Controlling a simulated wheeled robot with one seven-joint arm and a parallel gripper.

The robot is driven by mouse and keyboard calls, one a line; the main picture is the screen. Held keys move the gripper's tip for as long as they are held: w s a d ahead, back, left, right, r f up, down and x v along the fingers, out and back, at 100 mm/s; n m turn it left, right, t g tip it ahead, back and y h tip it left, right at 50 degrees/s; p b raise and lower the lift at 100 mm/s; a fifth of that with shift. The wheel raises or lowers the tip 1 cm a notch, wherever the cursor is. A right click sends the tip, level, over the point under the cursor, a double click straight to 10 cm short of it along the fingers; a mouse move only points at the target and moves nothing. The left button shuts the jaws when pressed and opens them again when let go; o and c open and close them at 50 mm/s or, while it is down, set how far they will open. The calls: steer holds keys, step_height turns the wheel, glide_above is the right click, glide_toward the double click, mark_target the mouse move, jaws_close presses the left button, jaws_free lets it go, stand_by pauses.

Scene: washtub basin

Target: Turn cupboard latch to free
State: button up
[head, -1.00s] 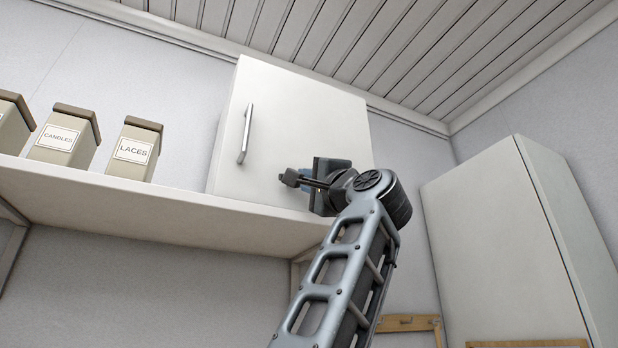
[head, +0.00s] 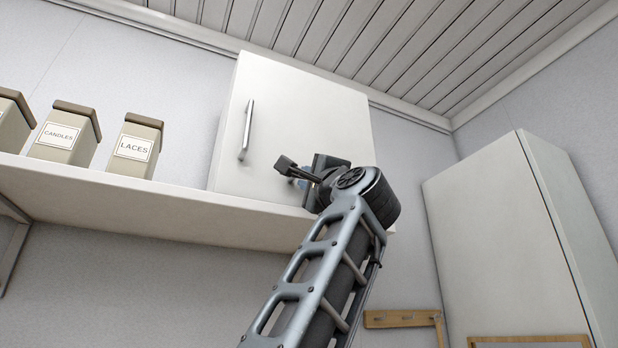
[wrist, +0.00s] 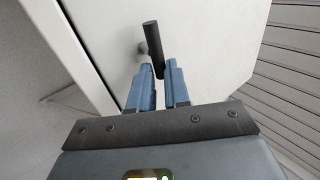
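The white wall cupboard (head: 310,110) stands on the shelf, its door closed, with a silver bar handle (head: 246,130) at its left. The dark latch (head: 285,165) is low on the door front and slants down to the right in the head view. In the wrist view the latch (wrist: 152,42) is a black bar standing off the white door on a short stem. My gripper (wrist: 160,68) has its two blue fingers on either side of the latch's near end, with the bar filling the gap. In the head view my wrist partly hides the gripper and that end of the latch.
The shelf (head: 150,197) runs below the cupboard and carries several tins at left, including the CANDLES tin (head: 66,134) and LACES tin (head: 136,147). A tall white cabinet (head: 500,240) stands at right. A wooden rail (head: 395,319) is low on the wall.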

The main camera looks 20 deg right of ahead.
steer(key=o, duration=0.4)
steer(key=shift+s+f, duration=0.1)
steer(key=b+v, duration=0.2)
steer(key=v, duration=0.5)
steer(key=shift+s, duration=0.25)
steer(key=shift+f, duration=0.2)
